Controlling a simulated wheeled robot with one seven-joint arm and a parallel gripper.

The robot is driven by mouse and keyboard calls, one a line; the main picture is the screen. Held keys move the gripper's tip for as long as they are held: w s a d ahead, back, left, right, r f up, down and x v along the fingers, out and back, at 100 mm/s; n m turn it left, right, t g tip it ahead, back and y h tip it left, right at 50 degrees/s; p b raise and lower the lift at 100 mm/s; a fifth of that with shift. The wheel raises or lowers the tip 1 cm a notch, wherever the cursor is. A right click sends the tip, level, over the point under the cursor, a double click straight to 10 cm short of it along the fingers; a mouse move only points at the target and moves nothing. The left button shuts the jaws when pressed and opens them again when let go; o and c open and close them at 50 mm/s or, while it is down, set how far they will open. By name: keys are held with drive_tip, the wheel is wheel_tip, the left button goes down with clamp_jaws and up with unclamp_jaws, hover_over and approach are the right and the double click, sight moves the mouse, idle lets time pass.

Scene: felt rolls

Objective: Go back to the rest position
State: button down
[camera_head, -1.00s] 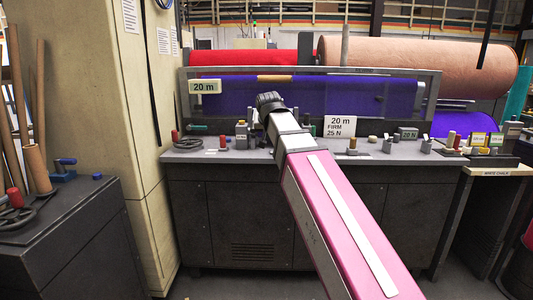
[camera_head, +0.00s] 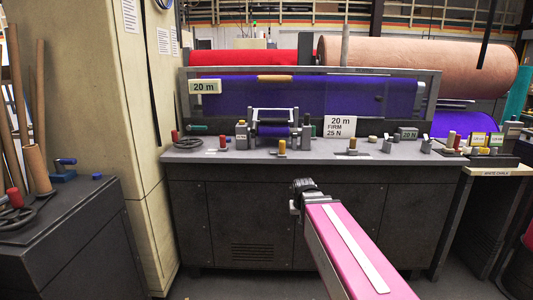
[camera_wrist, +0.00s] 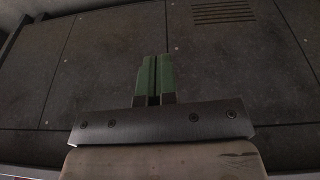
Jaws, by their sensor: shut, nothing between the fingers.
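My gripper (camera_wrist: 152,80) shows in the wrist view with its two green fingers together and nothing between them. It points toward the dark grey cabinet front (camera_wrist: 90,65). In the head view my pink arm reaches in from the bottom right, and its dark end stands in front of the cabinet (camera_head: 235,215), below the counter's front edge. The fingers themselves are hidden in the head view.
Purple felt (camera_head: 350,95) hangs behind. A dark side cabinet (camera_head: 70,240) stands left. Floor in front is free.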

drive_tip(key=s+d+f+g, duration=0.2)
drive_tip(key=s+d+f, duration=0.3)
drive_tip(key=s+f, duration=0.5)
wheel_tip(320, 180, down, 2)
drive_tip(key=shift+f+g, duration=0.25)
drive_tip(key=shift+g, duration=0.15)
idle(0.6)
